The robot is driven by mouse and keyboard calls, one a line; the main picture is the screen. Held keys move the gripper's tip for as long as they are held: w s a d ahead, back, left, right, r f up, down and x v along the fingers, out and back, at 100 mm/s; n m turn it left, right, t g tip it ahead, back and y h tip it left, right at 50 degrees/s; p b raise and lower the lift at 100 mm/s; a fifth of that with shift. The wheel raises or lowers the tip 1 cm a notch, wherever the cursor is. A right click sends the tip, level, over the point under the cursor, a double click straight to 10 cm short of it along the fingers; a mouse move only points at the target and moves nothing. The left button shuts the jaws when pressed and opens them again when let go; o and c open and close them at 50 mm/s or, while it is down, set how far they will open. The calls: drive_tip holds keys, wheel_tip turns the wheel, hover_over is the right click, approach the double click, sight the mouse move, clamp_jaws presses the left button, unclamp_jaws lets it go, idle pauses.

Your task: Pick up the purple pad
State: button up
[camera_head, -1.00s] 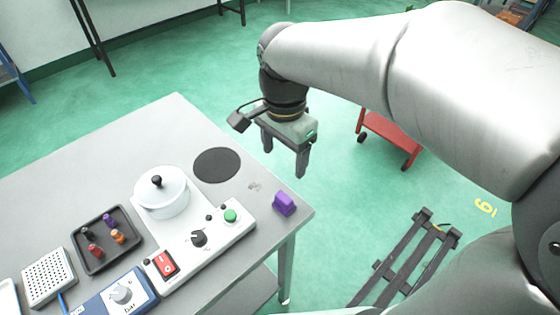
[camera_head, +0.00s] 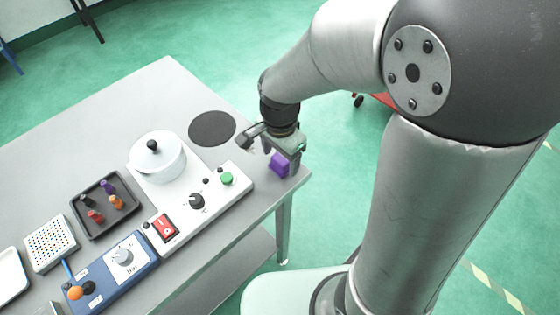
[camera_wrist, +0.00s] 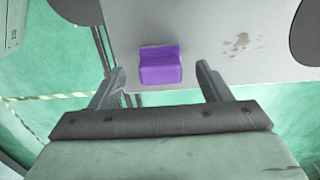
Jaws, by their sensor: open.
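The purple pad (camera_head: 279,164) is a small stepped block on the grey table near its right corner. In the wrist view the purple pad (camera_wrist: 160,66) lies on the tabletop near the table's edge, ahead of the fingertips and between their lines. My gripper (camera_wrist: 162,78) is open and empty, with one finger on each side of the pad in that picture. In the head view my gripper (camera_head: 283,160) is over the pad and hides part of it. I cannot tell the exact height between fingertips and pad.
On the table (camera_head: 165,88) stand a white pot (camera_head: 158,162), a control panel with a green button (camera_head: 227,179) and red switch (camera_head: 165,228), a black tray (camera_head: 80,226) of small pegs and a blue dial box (camera_head: 132,275). A dark disc (camera_head: 212,128) lies left of the gripper.

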drive_tip(key=shift+f, duration=1.3)
drive_tip(key=c, duration=1.1)
drive_tip(key=shift+c, duration=0.2)
drive_tip(key=shift+r, duration=0.1)
